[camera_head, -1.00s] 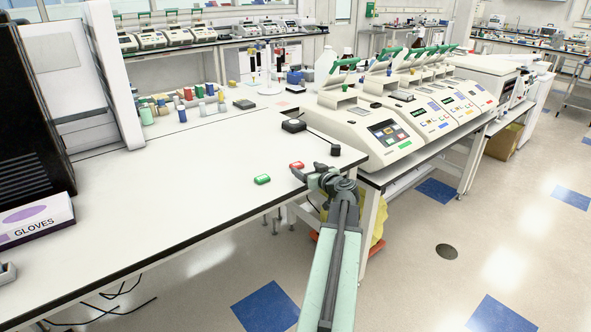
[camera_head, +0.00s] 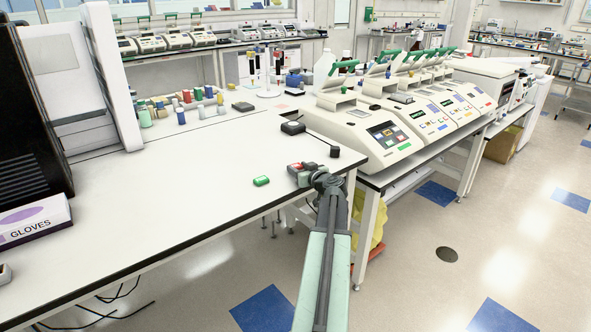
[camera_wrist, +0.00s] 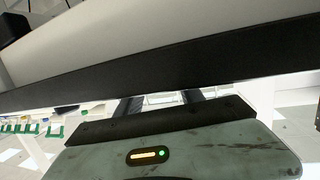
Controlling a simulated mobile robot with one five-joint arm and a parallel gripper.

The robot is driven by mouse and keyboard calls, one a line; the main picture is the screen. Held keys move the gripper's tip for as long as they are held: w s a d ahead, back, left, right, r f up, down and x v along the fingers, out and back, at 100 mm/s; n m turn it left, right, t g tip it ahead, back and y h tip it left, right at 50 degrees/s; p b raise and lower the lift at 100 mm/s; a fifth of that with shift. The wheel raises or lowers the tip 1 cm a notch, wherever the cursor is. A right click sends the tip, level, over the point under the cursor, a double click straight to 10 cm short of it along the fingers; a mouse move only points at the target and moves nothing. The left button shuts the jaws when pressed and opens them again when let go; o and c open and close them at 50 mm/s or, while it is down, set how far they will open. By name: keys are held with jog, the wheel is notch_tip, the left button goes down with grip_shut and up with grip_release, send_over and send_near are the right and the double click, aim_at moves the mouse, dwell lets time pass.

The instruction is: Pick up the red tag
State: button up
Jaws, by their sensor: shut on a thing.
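The red tag (camera_head: 294,166) is at the right edge of the white bench (camera_head: 150,215), between the fingers of my gripper (camera_head: 298,171). My gripper is shut on it, and only a small red part shows in the head view. I cannot tell whether the tag touches the bench. A green tag (camera_head: 261,181) lies on the bench just left of my gripper. In the wrist view my gripper's fingers (camera_wrist: 160,103) run up behind a dark band, which hides their tips. The red tag does not show there.
A black block (camera_head: 334,151) and a dark box (camera_head: 292,127) sit behind my gripper near the bench edge. A thermal cycler (camera_head: 362,140) stands to the right. A gloves box (camera_head: 34,220) is far left. The middle of the bench is clear.

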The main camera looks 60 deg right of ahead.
notch_tip(320, 180, up, 10)
jog(key=p, duration=1)
